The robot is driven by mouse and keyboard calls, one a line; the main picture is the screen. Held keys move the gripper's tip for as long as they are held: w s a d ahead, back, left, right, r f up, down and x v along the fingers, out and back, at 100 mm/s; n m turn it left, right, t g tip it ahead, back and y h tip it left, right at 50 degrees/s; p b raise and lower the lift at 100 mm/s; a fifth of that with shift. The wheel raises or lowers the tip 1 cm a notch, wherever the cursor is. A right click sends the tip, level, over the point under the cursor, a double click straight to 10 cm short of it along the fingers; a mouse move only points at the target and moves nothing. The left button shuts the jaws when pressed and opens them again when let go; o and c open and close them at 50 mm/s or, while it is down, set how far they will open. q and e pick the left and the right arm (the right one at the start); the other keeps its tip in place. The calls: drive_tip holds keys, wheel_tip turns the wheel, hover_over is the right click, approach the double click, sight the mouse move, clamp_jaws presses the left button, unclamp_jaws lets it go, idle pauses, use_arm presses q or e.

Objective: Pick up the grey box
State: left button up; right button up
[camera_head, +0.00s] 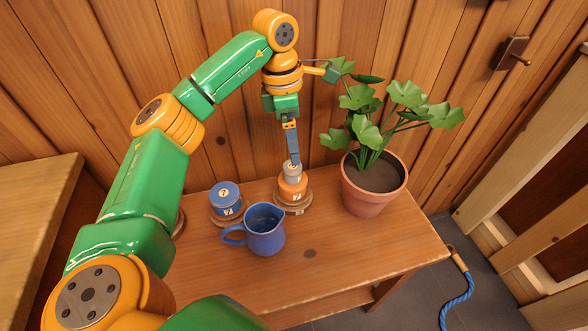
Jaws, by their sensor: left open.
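The small grey box (292,172) stands on top of an orange box (292,188) with a white label. The orange box sits on a round wooden base (281,206) near the back of the wooden table (330,262). My left gripper (293,161) points straight down, with its fingertips at the top of the grey box. It is open; one blue-grey finger shows clearly and the other is mostly hidden behind it. I cannot tell whether the fingers touch the box. My right gripper is out of view.
A blue box (227,196) on a wooden base stands left of the stack. A blue jug (266,232) stands in front of it. A potted plant (373,196) stands at the right, its leaves near my left wrist. The plank wall (220,140) is close behind. The table's front right is clear.

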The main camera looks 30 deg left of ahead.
sight(292, 167)
use_arm(q)
drive_tip(key=shift+f, duration=0.5)
drive_tip(key=shift+f+b, duration=0.3)
drive_tip(key=f, duration=0.4)
drive_tip(key=s+f+b, duration=0.1)
drive_tip(key=shift+d+f, duration=0.1)
drive_tip(key=shift+f, duration=0.3)
drive_tip(key=shift+w+f, duration=0.15)
drive_tip(key=shift+f, duration=0.1)
clamp_jaws()
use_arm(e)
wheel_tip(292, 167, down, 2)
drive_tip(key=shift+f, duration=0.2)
use_arm(q)
drive_tip(key=shift+r, duration=0.1)
